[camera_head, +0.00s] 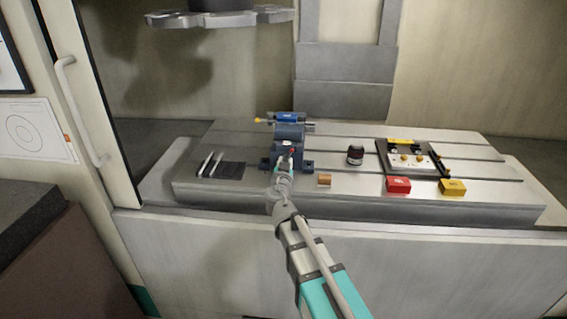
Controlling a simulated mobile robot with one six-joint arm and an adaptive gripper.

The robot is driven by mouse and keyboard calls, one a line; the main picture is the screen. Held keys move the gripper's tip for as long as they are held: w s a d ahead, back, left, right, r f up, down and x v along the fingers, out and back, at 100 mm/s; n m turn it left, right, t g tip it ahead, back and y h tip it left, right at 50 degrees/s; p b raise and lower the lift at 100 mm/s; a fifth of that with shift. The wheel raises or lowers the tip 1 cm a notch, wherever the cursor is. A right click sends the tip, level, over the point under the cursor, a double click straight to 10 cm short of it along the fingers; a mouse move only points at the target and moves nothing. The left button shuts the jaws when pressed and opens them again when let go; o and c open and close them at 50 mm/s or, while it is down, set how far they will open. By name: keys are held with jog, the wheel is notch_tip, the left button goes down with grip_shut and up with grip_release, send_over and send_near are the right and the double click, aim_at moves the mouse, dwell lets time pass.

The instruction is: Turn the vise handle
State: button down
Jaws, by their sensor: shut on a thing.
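The dark blue vise (289,131) stands on the slotted machine table, left of its middle. My arm reaches up to its front side. My gripper (286,160) is at the front of the vise, shut on the vise handle. The handle itself is mostly hidden by the gripper and is too small to make out clearly. A small red spot shows beside the fingers. A blue piece with a yellow-tipped rod pointing left lies across the top of the vise.
The metal table (345,190) holds a dark mat (229,171) with pale rods, a dark jar (355,155), a small copper-coloured block (324,180), a red box (398,185), a yellow box (452,187) and a mould plate (405,158). A toothed tool disc (215,18) hangs above. An open door (75,90) stands left.

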jog(key=n, duration=0.5)
jog(key=shift+n, duration=0.3)
jog(key=n, duration=1.1)
jog(key=shift+n, duration=0.4)
jog(key=n, duration=0.6)
jog(key=shift+s, duration=0.1)
jog(key=c, duration=0.5)
grip_release()
jog(key=shift+c, duration=0.2)
